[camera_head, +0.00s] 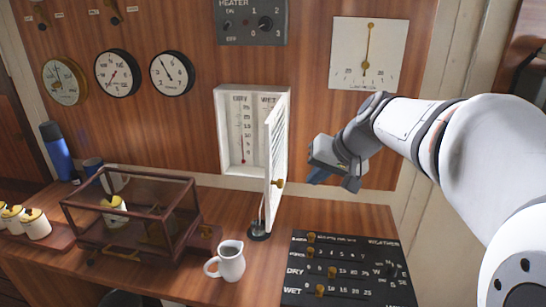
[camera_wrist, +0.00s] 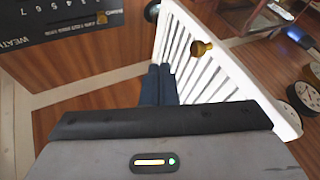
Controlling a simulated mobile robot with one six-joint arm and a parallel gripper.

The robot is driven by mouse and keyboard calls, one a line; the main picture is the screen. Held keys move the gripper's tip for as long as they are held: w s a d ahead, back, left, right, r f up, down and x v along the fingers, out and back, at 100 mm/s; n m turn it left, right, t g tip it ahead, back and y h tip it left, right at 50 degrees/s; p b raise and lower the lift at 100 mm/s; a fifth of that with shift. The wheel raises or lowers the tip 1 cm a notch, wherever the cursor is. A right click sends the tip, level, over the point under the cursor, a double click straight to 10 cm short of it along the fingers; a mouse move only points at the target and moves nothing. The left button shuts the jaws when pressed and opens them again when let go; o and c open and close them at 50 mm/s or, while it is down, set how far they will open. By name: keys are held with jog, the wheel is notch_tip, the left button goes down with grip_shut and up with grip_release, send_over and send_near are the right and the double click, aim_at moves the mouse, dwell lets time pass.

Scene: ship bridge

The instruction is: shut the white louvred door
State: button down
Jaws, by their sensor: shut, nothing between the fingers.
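The white louvred door (camera_head: 275,160) stands open, swung out edge-on toward the camera from the right side of a white wall box (camera_head: 232,132) holding dry and wet thermometers. A brass knob (camera_head: 279,183) sits on the door's free side. My gripper (camera_head: 317,178) is to the right of the door, apart from it in the head view. In the wrist view the louvred door (camera_wrist: 205,75) and its brass knob (camera_wrist: 200,48) lie beyond my shut, empty fingers (camera_wrist: 159,72), whose tips overlap the door's edge in the picture. I cannot tell whether they touch it.
A black weather panel (camera_head: 348,270) with brass knobs lies on the desk below. A white jug (camera_head: 228,262) and a glass-sided case (camera_head: 135,215) stand to the left. A small dark-based object (camera_head: 259,234) sits under the door. Dials cover the wall above.

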jog(key=a, duration=0.1)
jog(key=w+a+f+p, duration=0.1)
jog(key=a, duration=0.2)
jog(key=shift+w+a+f, duration=0.3)
jog(key=shift+w+f, duration=0.1)
